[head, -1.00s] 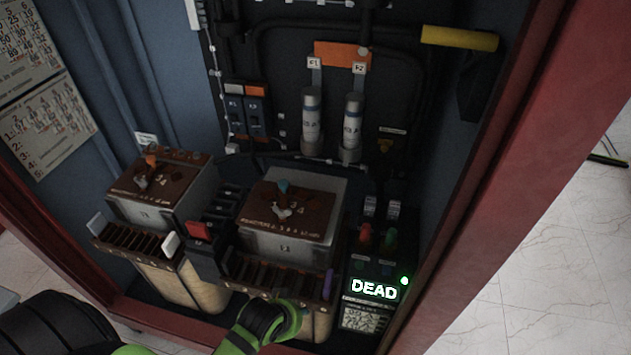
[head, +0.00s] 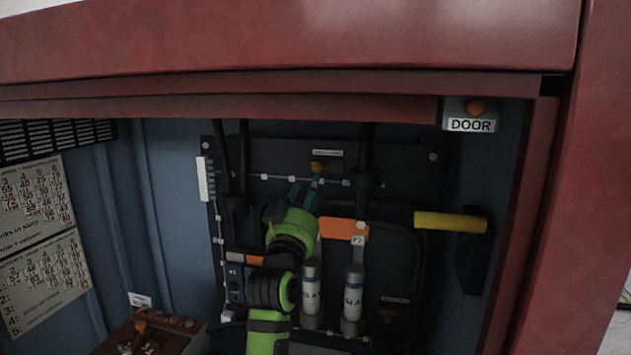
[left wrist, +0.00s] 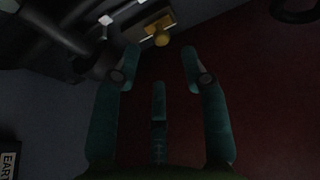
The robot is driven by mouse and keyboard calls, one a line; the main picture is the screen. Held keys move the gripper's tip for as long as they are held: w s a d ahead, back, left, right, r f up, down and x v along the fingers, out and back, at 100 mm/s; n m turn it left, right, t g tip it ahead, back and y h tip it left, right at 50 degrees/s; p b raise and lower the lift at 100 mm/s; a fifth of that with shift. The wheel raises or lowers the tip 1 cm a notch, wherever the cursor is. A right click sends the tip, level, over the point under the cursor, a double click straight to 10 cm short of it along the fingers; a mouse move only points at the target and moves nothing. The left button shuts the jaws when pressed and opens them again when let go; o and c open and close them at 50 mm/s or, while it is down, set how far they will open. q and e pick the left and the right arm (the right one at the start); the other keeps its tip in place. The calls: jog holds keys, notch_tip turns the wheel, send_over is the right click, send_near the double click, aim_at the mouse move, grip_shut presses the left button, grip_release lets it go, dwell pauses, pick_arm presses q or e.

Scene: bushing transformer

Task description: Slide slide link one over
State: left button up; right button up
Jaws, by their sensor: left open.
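My left gripper (head: 307,190), with teal fingers, is raised high in the cabinet in front of the upper back panel. It is open and empty; its spread fingers also show in the left wrist view (left wrist: 160,52). A small brass-yellow fitting (head: 320,167) on the back panel is just beyond the fingertips, and it also shows in the left wrist view (left wrist: 160,36). I cannot see whether they touch. No part marked as slide link one is readable. The left brown-topped unit (head: 125,340) shows only its top at the lower edge. My right gripper is not in view.
A red cabinet frame (head: 300,45) crosses above the opening. Two grey cylinders (head: 353,300) stand below the orange block (head: 343,229). A yellow bar (head: 450,222) juts out at right. Black cables run near the gripper. A DOOR sign (head: 471,125) is at upper right.

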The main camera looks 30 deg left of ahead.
aim_at(317, 170)
pick_arm(q)
jog(key=shift+p+x, duration=1.5)
jog(key=shift+x, duration=2.1)
jog(key=shift+s+r, duration=0.1)
jog(key=shift+r, duration=0.05)
grip_shut()
